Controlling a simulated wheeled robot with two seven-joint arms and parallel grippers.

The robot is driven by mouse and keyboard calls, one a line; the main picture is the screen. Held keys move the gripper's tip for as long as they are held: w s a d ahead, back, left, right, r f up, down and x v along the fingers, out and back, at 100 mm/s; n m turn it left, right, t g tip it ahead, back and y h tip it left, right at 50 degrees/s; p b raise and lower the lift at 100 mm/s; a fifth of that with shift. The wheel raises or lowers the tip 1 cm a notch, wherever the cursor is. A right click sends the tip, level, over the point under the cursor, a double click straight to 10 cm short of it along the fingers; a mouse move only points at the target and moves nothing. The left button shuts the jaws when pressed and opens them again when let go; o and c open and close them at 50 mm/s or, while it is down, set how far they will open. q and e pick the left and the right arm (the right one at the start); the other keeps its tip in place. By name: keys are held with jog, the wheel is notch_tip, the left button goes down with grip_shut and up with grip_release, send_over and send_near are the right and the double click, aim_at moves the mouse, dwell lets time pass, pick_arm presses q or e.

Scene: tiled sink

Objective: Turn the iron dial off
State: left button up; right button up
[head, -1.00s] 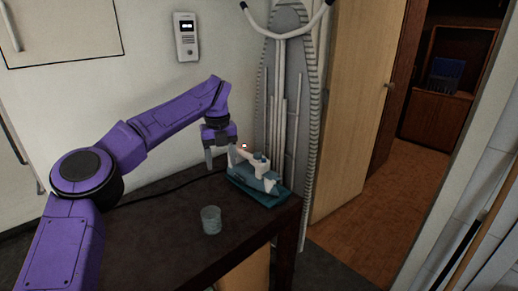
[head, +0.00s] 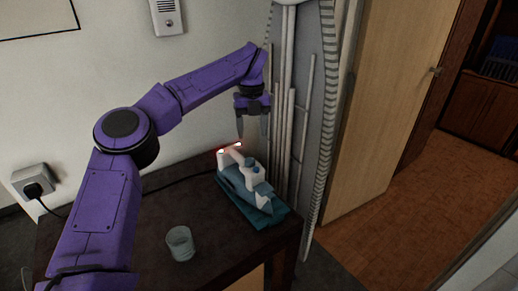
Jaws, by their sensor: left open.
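A blue and white iron (head: 246,178) sits on a teal base (head: 268,218) at the far right part of a dark table. A red glow with bright white spots shows at the back of its handle. The dial itself is too small to make out. My left gripper (head: 253,138) is open and empty, pointing down just above and behind the iron, with its fingers apart. I cannot tell if a fingertip touches the iron. My right gripper is not in view.
A glass (head: 180,243) stands on the dark table (head: 140,262) in front of the iron. A folded ironing board (head: 312,110) leans at the wall just right of the iron. A cord runs left toward a wall socket (head: 34,183).

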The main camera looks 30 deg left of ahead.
pick_arm(q)
send_over(250, 160)
jog(key=f, duration=0.4)
jog(key=shift+s+f, duration=0.3)
jog(key=shift+s, duration=0.1)
jog(key=f, duration=0.5)
jog(key=shift+w+a, duration=0.1)
jog(key=shift+w, duration=0.3)
jog(key=shift+s, duration=0.1)
jog(key=c, duration=1)
